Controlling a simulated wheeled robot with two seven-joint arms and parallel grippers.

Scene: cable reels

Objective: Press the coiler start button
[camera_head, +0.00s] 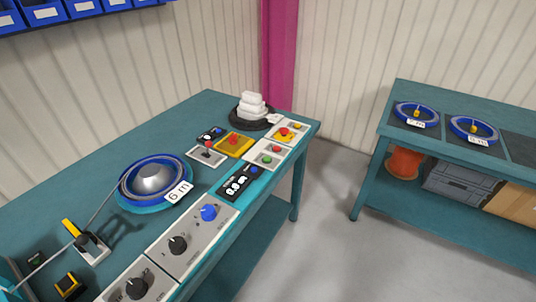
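The coiler (150,180) is a blue-rimmed reel with a grey hub on the left bench, with a "6 m" tag (178,193). A cable runs from it to the front left. A white button box (262,161) near the bench's right edge carries a red button (276,149) and a green button (267,160). Button lettering is too small to read, so I cannot tell which is the start button. Neither gripper is in view.
The teal bench (60,205) also holds a lever box (206,154), a yellow box (235,144), knob panels (190,240), a yellow-handled device (88,243) and a white stack on a black disc (252,110). A second bench (455,151) with reels stands right; floor between is clear.

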